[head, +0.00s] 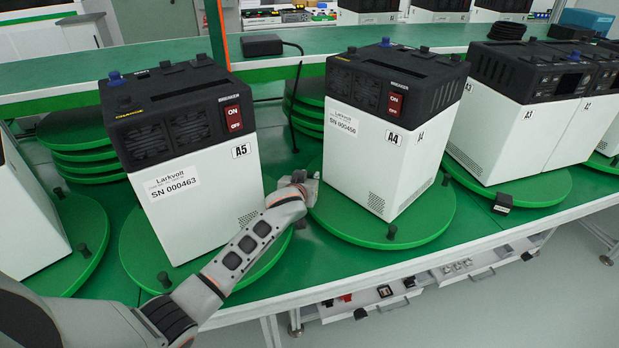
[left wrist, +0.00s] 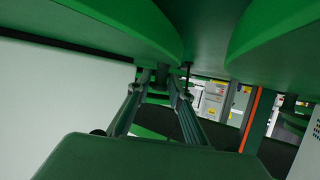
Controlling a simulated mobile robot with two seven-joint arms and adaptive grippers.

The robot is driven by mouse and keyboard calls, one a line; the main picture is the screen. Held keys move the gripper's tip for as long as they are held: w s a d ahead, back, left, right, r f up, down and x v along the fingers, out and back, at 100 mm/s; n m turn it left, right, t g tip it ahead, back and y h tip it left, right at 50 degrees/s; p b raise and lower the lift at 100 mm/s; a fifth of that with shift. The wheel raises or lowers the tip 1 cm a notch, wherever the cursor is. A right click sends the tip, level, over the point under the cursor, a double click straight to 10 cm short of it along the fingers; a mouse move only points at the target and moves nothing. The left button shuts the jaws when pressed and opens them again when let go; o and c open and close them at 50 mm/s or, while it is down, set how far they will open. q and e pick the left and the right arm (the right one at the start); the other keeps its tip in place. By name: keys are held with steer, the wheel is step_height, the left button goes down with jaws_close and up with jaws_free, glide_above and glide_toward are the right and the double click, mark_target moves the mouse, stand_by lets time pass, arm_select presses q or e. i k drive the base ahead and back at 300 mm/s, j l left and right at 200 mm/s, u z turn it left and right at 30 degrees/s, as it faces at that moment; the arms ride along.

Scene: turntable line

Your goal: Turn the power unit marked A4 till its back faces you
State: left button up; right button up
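The power unit marked A4 (head: 365,155) stands upright on its green turntable (head: 432,220). Its face with the red ON/OFF breaker, the SN label and the A4 mark points toward me and to the left; a vented side shows at its right. Small dark pegs stand on the turntable's rim. My left gripper (head: 306,186) is at the left rim of this turntable, between A5 and A4. In the left wrist view its two fingers (left wrist: 158,88) are on either side of a dark peg (left wrist: 162,74) below the disc edge; whether they press on it is unclear. My right gripper is out of view.
Unit A5 (head: 195,205) stands on its own turntable (head: 140,240) close at the left, under my left arm. Spare green discs (head: 80,140) are stacked behind. A thin dark rod (head: 297,95) rises behind the gripper.

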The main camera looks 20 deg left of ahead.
mark_target(431, 214)
steer(key=l+u, duration=0.15)
steer(key=l, duration=0.3)
steer(key=k+l+u, duration=0.2)
steer(key=l, duration=0.2)
steer(key=l+u, duration=0.15)
steer(key=l, duration=0.25)
steer(key=k+l+u, duration=0.15)
steer(key=l, duration=0.25)
steer(key=k, duration=0.05)
